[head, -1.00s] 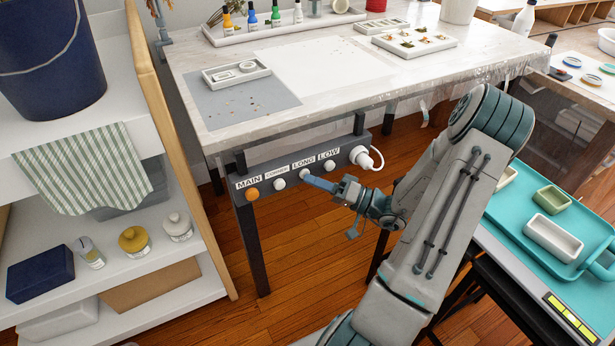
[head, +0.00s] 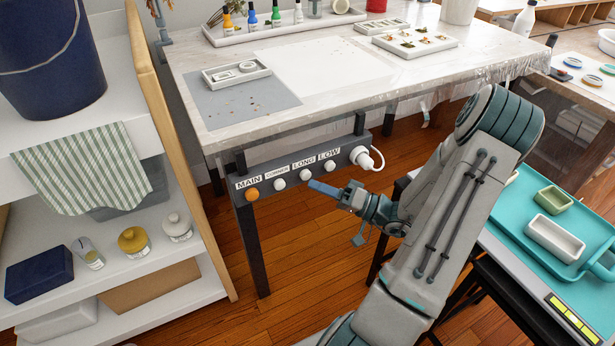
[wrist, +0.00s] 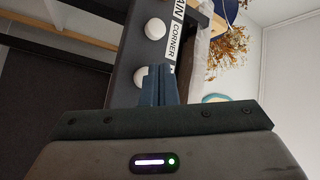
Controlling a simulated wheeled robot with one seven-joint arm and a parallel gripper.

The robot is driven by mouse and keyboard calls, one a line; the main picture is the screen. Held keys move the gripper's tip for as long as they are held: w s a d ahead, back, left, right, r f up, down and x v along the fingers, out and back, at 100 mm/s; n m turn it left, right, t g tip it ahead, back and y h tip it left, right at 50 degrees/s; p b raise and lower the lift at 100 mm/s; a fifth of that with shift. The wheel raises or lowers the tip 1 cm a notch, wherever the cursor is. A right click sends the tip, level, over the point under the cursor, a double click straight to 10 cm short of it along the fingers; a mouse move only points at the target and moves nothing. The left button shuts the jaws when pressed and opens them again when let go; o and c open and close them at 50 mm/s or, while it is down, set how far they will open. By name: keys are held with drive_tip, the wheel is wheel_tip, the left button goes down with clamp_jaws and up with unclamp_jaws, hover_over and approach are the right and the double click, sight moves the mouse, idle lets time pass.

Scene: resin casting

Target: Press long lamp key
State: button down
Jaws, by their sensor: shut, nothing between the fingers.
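The long lamp key (head: 305,174) is a round white knob under the LONG label on a dark grey panel (head: 268,199) below the table edge. My gripper (head: 311,184) is shut and empty, its blue fingertips pointing at the panel just below and right of that key in the head view. A small gap seems to show between them. In the wrist view, the fingers (wrist: 158,85) overlap the edge of a white knob (wrist: 140,75), which appears to be the long key. Whether the key is pressed in cannot be told.
The orange MAIN key (head: 252,194), white CORNER key (head: 279,184) and white LOW key (head: 331,165) share the panel. A white plug (head: 361,156) with a cord sits at its right end. The table (head: 225,134) overhangs above; a shelf unit (head: 190,258) stands left.

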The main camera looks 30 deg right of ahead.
drive_tip(key=s, duration=0.4)
drive_tip(key=shift+s+d+b, duration=0.1)
drive_tip(key=shift+s+b, duration=0.2)
drive_tip(key=shift+s, duration=0.05)
